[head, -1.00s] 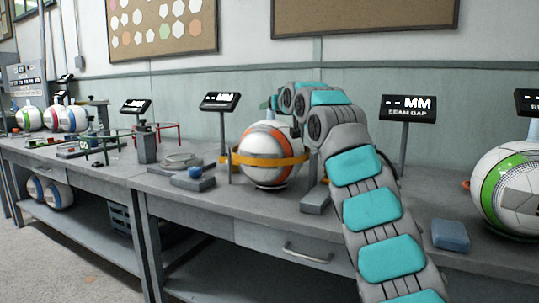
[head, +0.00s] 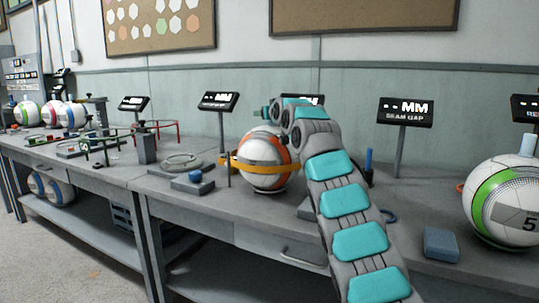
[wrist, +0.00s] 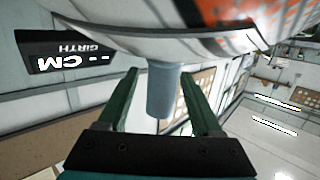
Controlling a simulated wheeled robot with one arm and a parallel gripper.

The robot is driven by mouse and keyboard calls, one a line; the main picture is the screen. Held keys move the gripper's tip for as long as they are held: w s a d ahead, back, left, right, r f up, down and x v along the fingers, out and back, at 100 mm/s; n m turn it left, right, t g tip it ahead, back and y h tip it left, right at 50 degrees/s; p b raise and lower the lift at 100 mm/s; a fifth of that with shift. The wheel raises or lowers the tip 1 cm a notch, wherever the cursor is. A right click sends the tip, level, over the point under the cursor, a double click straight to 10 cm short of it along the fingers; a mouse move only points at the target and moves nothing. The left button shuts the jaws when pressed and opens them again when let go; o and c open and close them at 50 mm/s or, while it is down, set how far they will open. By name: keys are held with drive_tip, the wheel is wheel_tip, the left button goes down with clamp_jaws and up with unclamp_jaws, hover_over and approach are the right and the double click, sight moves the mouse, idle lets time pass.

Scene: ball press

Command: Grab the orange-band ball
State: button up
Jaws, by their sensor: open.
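The orange-band ball (head: 265,150) is white with orange and grey patches. It sits on the bench with a yellow-orange ring (head: 238,160) around its middle. In the wrist view the ball (wrist: 225,25) fills the top of the picture, and a blue-grey stem (wrist: 162,92) sticks out of it. My gripper (wrist: 160,72) is open, with one dark green finger on each side of the stem and gaps between. In the head view my gripper (head: 266,112) is at the top of the ball, partly hidden by my arm. The stem is hidden there.
A green-banded ball (head: 500,205) and a blue block (head: 441,243) are at right. Display posts, including the beam gap display (head: 405,112), stand along the bench. More balls (head: 50,114) stand at far left.

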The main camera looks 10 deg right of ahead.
drive_tip(key=shift+c, duration=0.4)
clamp_jaws()
idle(0.9)
